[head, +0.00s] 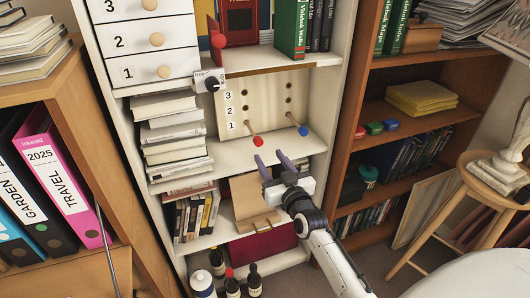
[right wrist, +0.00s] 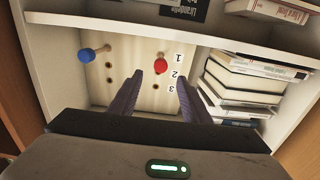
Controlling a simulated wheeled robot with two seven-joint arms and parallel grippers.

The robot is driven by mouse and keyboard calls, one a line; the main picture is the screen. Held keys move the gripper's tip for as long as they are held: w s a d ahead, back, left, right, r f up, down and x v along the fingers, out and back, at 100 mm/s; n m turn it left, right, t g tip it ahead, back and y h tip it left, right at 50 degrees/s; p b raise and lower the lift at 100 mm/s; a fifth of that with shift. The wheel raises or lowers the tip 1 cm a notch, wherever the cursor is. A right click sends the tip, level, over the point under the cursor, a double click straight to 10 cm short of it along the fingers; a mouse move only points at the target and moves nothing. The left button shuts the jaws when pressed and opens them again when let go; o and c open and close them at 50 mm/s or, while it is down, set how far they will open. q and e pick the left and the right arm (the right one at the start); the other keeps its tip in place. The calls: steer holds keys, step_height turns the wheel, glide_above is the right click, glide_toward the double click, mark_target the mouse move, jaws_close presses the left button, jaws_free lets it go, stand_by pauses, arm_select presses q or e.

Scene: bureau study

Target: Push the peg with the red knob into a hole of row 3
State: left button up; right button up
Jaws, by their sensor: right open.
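The upright cream pegboard (head: 267,108) stands in the white shelf, with row labels 1, 2 and 3 from bottom to top. The peg with the red knob (head: 258,141) sticks out of the left column beside label 1; its red knob (right wrist: 160,67) also shows in the right wrist view. A peg with a blue knob (head: 303,131) sticks out low in the right column. Dark holes beside label 3 (head: 229,96) look empty. My right gripper (head: 269,156) is open and empty, just in front of and below the red knob. My left gripper is not in view.
Stacked books (head: 175,135) stand left of the pegboard, beneath numbered drawers (head: 148,42). A small black-knobbed device (head: 211,83) sits at the board's upper left. A shelf board runs above the pegboard.

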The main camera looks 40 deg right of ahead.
mark_target(260, 144)
steer(key=b+x, duration=0.5)
steer(key=x, duration=0.3)
steer(key=shift+w+f, duration=0.2)
steer(key=shift+w, duration=0.15)
steer(key=shift+b+x, duration=0.6)
steer(key=shift+x, duration=0.2)
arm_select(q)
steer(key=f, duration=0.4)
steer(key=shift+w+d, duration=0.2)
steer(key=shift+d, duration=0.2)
arm_select(e)
steer(key=shift+w+r, duration=0.1)
steer(key=shift+r, duration=0.05)
steer(key=c, duration=0.9)
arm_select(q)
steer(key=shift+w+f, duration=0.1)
arm_select(e)
jaws_close()
